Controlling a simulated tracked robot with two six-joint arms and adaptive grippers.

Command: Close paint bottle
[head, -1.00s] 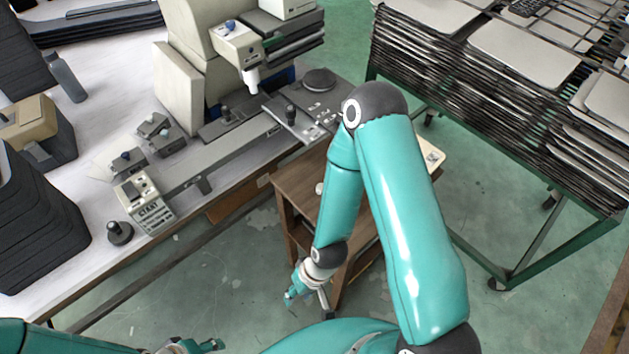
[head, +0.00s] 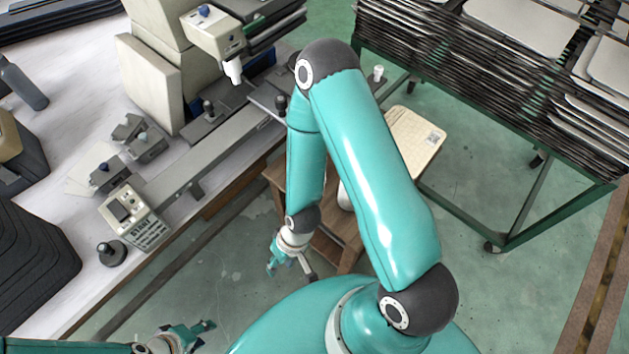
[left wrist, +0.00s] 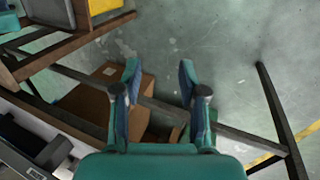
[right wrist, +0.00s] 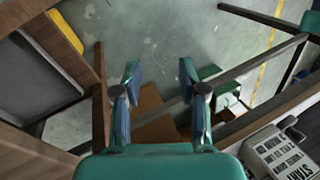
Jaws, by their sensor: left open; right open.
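No paint bottle can be made out for certain. A white rounded object (head: 344,196), partly hidden behind my right arm, is at the brown wooden stand (head: 330,250). A small white bottle-like object (head: 378,73) shows just right of my right arm's elbow. A dark grey bottle (head: 24,84) lies or stands on the white table at the far left. My right gripper (head: 274,262) is open and empty, low beside the wooden stand. My left gripper (head: 204,333) is open and empty over the floor at the bottom. Neither wrist view shows a bottle between the fingers.
The white table (head: 50,135) holds a printing machine (head: 155,75), a START control box (head: 138,217) and dark stacked trays (head: 35,250). A cream panel (head: 415,135) lies right of my right arm. A green rack (head: 530,210) with several trays stands right. A cardboard box (left wrist: 88,100) is below.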

